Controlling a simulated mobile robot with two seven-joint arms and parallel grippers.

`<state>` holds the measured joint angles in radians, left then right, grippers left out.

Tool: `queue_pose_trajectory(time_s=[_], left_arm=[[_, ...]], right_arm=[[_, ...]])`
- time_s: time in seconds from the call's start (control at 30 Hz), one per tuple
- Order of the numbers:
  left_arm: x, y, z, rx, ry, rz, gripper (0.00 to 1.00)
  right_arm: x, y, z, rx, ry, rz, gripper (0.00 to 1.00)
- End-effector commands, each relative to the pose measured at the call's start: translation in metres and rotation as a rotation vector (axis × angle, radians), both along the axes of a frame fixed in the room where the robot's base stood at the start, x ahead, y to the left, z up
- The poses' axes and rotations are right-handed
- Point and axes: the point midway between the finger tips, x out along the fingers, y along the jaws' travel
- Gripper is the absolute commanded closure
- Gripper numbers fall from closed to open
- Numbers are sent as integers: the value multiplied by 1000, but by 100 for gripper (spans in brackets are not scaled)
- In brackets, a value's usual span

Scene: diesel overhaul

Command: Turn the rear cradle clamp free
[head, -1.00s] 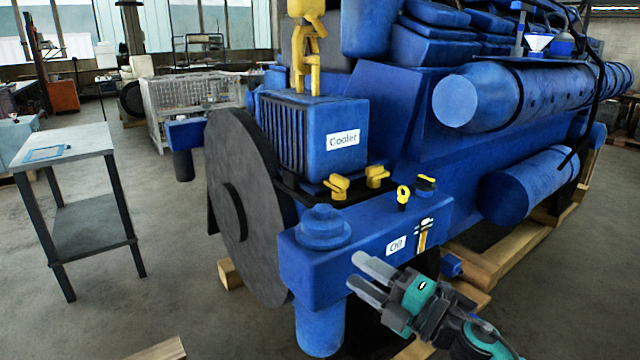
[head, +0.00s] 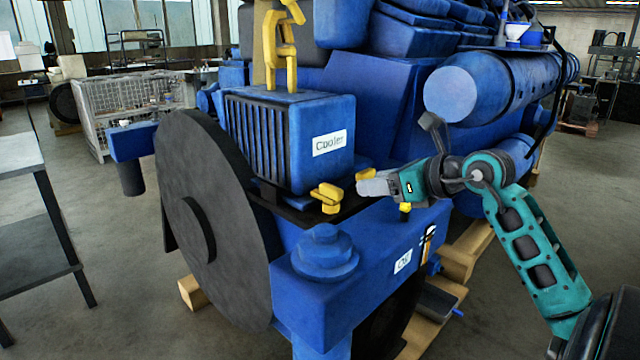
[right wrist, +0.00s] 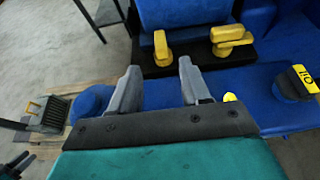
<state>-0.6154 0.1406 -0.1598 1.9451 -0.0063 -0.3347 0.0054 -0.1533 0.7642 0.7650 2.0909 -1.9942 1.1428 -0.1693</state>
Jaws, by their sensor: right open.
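Two yellow cradle clamps sit on the black cradle edge at the foot of the blue cooler (head: 300,140). The left clamp (head: 328,197) is fully visible in the head view. The right clamp (head: 366,174) is partly hidden behind my gripper. I cannot tell which is the rear one. In the right wrist view the left clamp (right wrist: 161,50) lies ahead, between and beyond my fingertips; the other clamp (right wrist: 230,38) is to its right. My right gripper (head: 362,186) is open, empty and apart from both clamps; its fingers also show in the wrist view (right wrist: 160,78).
The blue oil housing (head: 330,285) with its round cap (head: 323,255) stands in front of the cradle. A yellow dipstick top (head: 405,208) is just below my gripper. A large dark disc (head: 205,215) stands left; a pale-topped table (head: 18,155) is at far left.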

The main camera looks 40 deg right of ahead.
Motion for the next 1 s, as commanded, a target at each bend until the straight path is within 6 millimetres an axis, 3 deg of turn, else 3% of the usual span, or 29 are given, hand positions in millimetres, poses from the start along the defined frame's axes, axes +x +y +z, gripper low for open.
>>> queue_pose_trajectory(time_s=[0.17, 0.63, 1.0], left_arm=[[-7, 0, -4, 0, 18, -1, 57], [-9, -1, 2, 1, 24, -4, 57], [-3, -1, 6, 1, 10, -5, 57]], right_arm=[[18, 2, -7, 3, 0, 1, 53], [96, 9, -39, 5, -1, 0, 53], [116, 10, -49, 2, 0, 0, 53]])
